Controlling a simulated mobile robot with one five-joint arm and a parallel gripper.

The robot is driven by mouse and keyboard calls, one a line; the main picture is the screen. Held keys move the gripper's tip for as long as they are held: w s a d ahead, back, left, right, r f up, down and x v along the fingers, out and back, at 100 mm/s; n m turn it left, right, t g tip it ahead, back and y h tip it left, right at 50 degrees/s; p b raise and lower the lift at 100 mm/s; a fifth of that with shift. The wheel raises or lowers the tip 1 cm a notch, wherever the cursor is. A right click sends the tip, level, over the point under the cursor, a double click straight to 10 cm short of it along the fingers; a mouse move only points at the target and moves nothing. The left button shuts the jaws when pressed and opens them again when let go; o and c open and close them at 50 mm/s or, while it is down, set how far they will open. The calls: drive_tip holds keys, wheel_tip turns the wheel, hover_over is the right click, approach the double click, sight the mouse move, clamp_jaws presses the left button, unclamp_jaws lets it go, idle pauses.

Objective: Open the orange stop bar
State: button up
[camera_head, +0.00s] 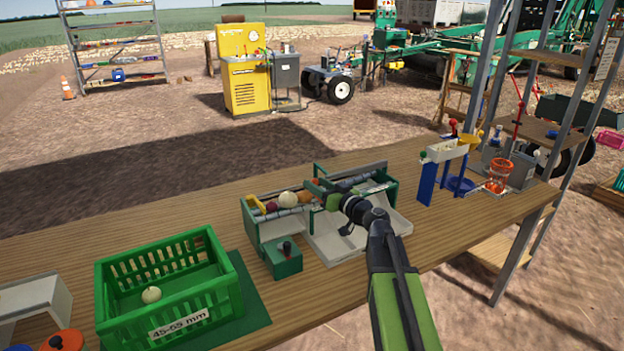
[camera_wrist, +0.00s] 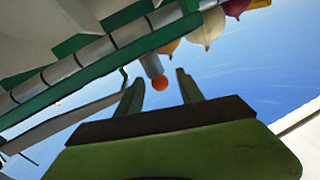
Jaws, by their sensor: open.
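My arm hides part of the unit.
A green crate (camera_head: 205,300) holding a pale onion stands at the left. A small green box (camera_head: 284,262) with a dark knob stands before the unit. A white trough on blue legs (camera_head: 447,150) and a metal rack (camera_head: 530,150) are at the right. The table behind the crate is clear.

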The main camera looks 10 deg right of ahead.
drive_tip(key=shift+x, duration=0.85)
drive_tip(key=shift+s, duration=0.1)
drive_tip(key=c, duration=1)
